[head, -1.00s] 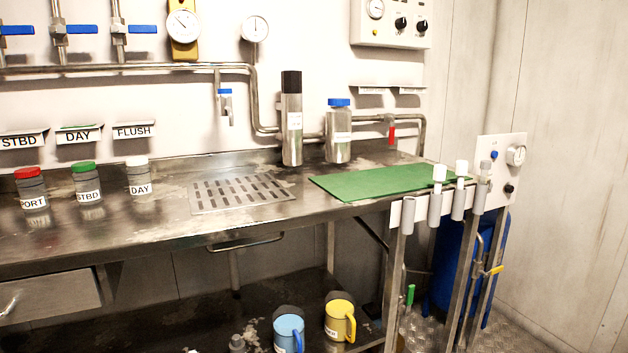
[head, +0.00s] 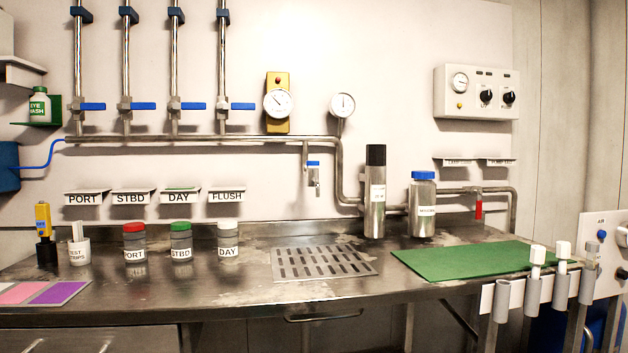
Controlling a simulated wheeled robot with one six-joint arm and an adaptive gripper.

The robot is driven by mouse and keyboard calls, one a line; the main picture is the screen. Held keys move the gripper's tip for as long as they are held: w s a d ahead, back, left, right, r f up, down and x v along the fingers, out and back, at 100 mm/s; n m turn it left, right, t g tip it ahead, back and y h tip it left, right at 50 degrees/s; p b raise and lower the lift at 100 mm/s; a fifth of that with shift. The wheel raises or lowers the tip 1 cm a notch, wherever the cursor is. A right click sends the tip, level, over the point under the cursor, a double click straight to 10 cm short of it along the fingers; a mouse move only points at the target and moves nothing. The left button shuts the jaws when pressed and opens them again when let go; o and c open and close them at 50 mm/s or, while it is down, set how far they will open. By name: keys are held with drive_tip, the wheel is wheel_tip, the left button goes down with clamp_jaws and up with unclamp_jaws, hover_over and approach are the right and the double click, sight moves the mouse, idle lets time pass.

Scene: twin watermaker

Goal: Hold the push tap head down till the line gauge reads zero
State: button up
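A small tap with a blue head (head: 314,164) hangs from the wall pipe above the slotted drain plate, its spout pointing down. Nothing touches it. A round white gauge (head: 342,105) stands on a short stem above the pipe bend. Another round gauge (head: 277,104) sits on a yellow backing to its left. Both have thin needles, but their readings are too small to tell. I cannot tell for certain which is the line gauge. My gripper is not in view.
A tall steel cylinder (head: 375,195) and a blue-capped jar (head: 423,205) stand right of the tap. A slotted drain plate (head: 322,263) lies below it. Capped sample bottles (head: 181,245) stand left. A green mat (head: 455,261) lies right. Blue-handled valves (head: 182,105) line the wall.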

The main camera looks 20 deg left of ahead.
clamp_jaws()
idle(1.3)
